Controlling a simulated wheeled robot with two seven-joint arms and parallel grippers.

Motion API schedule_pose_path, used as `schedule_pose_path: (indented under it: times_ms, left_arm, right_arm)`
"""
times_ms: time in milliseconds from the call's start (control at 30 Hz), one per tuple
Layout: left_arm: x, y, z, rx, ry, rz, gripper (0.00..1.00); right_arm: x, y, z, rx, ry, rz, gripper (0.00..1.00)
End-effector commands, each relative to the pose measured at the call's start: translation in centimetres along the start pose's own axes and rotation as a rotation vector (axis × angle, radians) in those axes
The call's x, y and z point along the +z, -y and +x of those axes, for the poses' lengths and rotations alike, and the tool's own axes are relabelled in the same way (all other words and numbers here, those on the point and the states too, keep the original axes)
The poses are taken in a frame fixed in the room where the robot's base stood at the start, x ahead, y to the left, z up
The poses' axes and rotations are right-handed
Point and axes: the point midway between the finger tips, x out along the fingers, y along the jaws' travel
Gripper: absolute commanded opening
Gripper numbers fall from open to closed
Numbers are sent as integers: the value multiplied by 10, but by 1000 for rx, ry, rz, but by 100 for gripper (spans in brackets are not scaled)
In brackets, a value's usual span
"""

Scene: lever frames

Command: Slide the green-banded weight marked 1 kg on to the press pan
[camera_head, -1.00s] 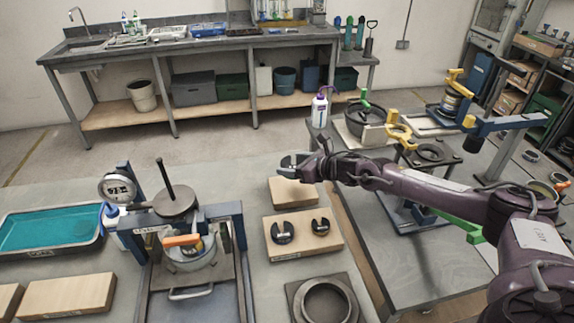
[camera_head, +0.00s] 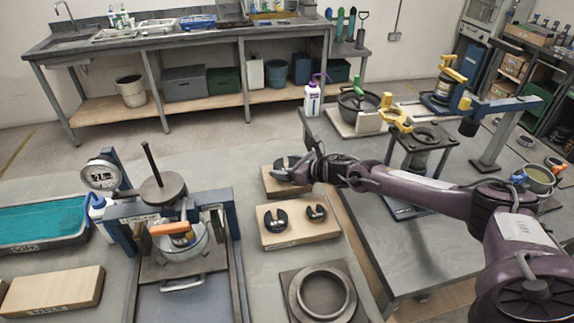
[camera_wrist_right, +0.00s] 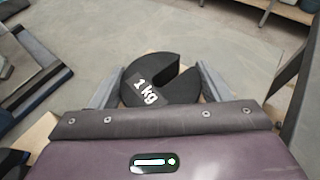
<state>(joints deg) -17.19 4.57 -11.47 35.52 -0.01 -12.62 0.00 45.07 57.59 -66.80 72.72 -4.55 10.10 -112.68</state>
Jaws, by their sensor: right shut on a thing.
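My right gripper (camera_head: 290,167) is shut on a dark slotted weight. In the right wrist view the weight (camera_wrist_right: 150,73) lies between the two fingers, with "1 kg" in white on its top and its slot opening up and to the right. No green band shows on it. It is at the back small wooden block (camera_head: 287,187); I cannot tell if it touches the block. The press at left carries a dark round pan (camera_head: 163,193) with an upright rod (camera_head: 151,162). Nothing lies on the pan. My left gripper is not in view.
Two dark slotted weights (camera_head: 276,217) (camera_head: 316,212) sit on a larger wooden block (camera_head: 272,238). A dial gauge (camera_head: 101,175) stands left of the pan. A ring-shaped fixture (camera_head: 322,291) is at front. A side table (camera_head: 400,262) with equipment stands right.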

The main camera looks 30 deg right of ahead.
Motion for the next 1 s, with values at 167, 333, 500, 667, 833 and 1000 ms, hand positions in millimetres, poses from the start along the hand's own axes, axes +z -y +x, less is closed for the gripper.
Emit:
schedule_pose_path:
  times_ms: [167, 333, 500, 667, 833, 1000]
  left_arm:
    - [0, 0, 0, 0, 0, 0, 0]
    - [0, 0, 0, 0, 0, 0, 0]
    - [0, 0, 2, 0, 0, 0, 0]
    - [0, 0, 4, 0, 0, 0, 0]
    - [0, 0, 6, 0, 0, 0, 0]
    - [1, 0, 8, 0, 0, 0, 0]
  right_arm:
    - [6, 1, 0, -1, 11, -2, 19]
    - [5, 1, 0, -1, 11, -2, 19]
    - [4, 1, 1, -1, 10, -2, 19]
    - [2, 1, 1, -1, 10, -2, 19]
    - [0, 1, 2, -1, 10, -2, 19]
    - [-2, 1, 3, -1, 10, -2, 19]
